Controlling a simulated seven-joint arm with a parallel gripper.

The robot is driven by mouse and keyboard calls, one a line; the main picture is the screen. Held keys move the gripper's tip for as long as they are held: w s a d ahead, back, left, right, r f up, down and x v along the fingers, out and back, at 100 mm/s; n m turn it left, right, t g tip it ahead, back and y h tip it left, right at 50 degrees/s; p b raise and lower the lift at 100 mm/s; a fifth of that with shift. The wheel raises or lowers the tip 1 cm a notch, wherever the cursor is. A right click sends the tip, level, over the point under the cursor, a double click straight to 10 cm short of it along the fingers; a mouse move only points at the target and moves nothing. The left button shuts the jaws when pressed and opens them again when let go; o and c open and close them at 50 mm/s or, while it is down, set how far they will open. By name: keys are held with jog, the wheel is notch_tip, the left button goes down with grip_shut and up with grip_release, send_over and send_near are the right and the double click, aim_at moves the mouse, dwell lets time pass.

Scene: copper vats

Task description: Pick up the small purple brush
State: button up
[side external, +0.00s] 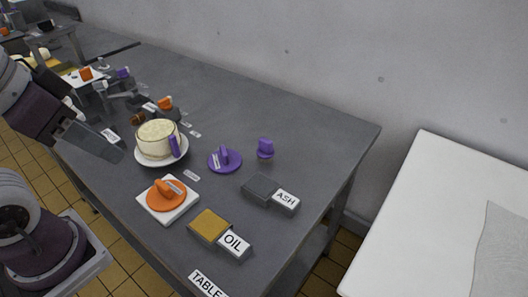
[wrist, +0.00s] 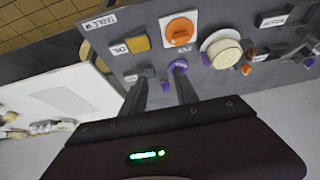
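The small purple brush (side external: 265,148) stands on the grey table toward the back right, behind the ash tray. In the wrist view a small purple piece (wrist: 165,86) that looks like it shows between my fingers, farther off. A larger purple disc with a raised handle (side external: 225,160) lies left of the brush; it also shows in the wrist view (wrist: 178,67) by the right fingertip. My gripper (wrist: 159,80) has its two fingers apart with nothing held between them. In the side view my gripper (side external: 118,156) is at the left, above the table and well away from the brush.
A cream pot with a purple handle (side external: 157,138) sits on a white saucer. An orange disc (side external: 166,195) lies on a white tile. The ash tray (side external: 262,186) and oil tray (side external: 210,226) are near the right edge. A white table (side external: 430,220) stands apart at right.

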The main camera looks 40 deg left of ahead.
jog(key=shift+o, duration=0.2)
jog(key=o, duration=0.7)
